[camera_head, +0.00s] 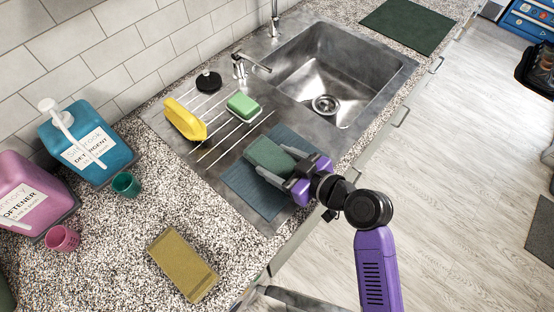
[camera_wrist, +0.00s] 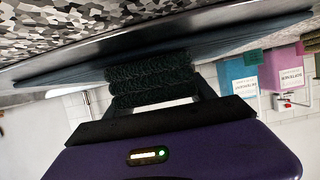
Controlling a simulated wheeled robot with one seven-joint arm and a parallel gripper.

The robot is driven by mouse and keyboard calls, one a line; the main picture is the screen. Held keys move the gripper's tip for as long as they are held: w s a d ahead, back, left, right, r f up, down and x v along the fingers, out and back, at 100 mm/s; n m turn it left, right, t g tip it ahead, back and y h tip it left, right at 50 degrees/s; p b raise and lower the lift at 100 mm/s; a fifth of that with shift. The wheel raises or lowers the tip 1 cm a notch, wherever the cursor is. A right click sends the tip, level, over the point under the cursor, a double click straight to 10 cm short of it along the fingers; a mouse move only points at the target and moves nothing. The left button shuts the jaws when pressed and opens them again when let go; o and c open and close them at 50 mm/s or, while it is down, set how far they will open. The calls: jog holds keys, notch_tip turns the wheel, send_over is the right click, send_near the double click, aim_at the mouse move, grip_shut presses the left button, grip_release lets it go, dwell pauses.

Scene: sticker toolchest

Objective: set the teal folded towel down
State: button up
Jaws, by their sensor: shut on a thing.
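The teal folded towel (camera_head: 268,154) is a dark green-teal block between the fingers of my gripper (camera_head: 273,160). It is over a flat blue mat (camera_head: 243,192) on the steel drainboard. In the wrist view, which looks upside down, the folded layers of the towel (camera_wrist: 150,82) show between the fingers. There the towel meets or nearly meets the blue mat (camera_wrist: 230,38); I cannot tell whether it bears on it. My gripper is shut on the towel, reaching in from the right. The fingers hide part of the towel.
A green sponge-like block (camera_head: 243,106), a yellow object (camera_head: 185,120) and a black stopper (camera_head: 208,80) are on the drainboard. The sink basin (camera_head: 330,70) lies beyond. A mustard folded towel (camera_head: 182,264), small cups and the detergent (camera_head: 88,140) and softener (camera_head: 30,190) bottles stand left.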

jog(key=o, duration=1.4)
jog(key=shift+f, duration=0.1)
jog(key=shift+o, duration=0.2)
jog(key=shift+r+p, duration=0.25)
jog(key=shift+p, duration=0.05)
jog(key=b+v, duration=0.2)
jog(key=v, duration=1)
